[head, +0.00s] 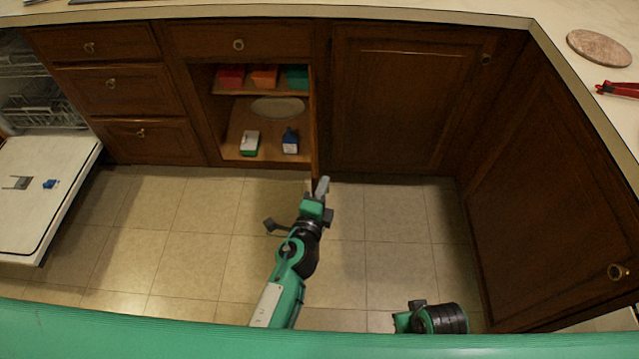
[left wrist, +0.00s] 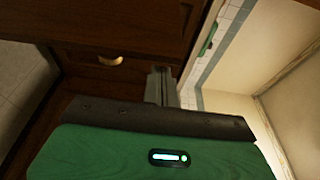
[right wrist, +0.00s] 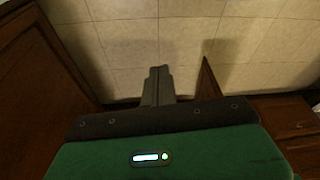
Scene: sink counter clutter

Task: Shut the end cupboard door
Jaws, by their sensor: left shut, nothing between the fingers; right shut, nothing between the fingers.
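An open cupboard with a shelf (head: 232,135) is in the middle of the head view. Its brown door (head: 314,140) stands out from the opening's right side, seen almost edge-on. My left gripper (head: 322,186) is shut and empty, just right of the door's near edge; I cannot tell whether it touches. Its fingers also show in the left wrist view (left wrist: 161,86), pressed together. My right gripper is shut and empty in the right wrist view (right wrist: 157,86), over the floor; in the head view only part of that arm shows, at the bottom.
Another cupboard door (head: 550,190) with a round knob is on the right, its face looking closed. Drawers (head: 110,90) are at left. A lowered dishwasher door (head: 40,210) is at far left. Several boxes and a plate (head: 277,106) are inside the open cupboard. The tiled floor (head: 400,230) is clear.

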